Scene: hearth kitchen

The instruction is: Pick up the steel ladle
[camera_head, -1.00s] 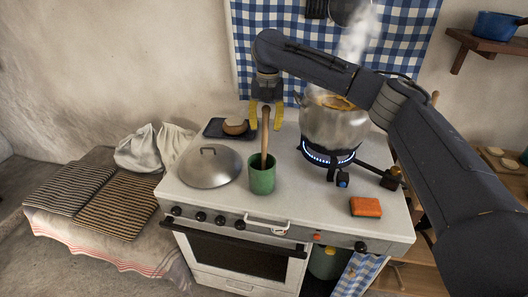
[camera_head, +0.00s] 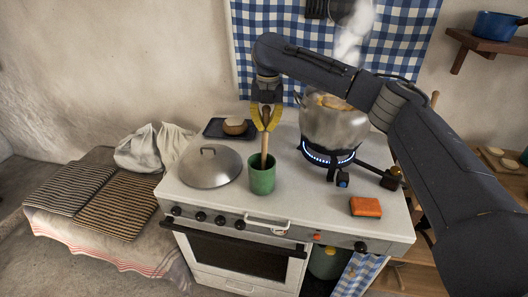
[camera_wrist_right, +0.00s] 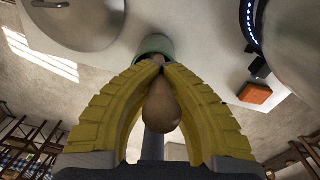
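A wooden-handled utensil (camera_head: 264,148) stands in the green crock (camera_head: 262,181) on the stove top. Its lower end is hidden inside the crock, so I cannot tell whether it is the steel ladle. My right gripper (camera_head: 265,128) has its yellow fingers closed around the upper part of the handle, above the crock. In the right wrist view the fingertips (camera_wrist_right: 160,64) come together on the handle, and its rounded end (camera_wrist_right: 161,105) lies between the fingers. No ladle bowl shows clearly in these views. My left gripper is out of view.
A steaming pot (camera_head: 333,124) stands on a lit burner right of the crock. A domed metal lid (camera_head: 210,168) lies to the left. A dark tray (camera_head: 214,128) with a small brown pot (camera_head: 235,126) is behind. An orange sponge (camera_head: 365,207) lies at the front right.

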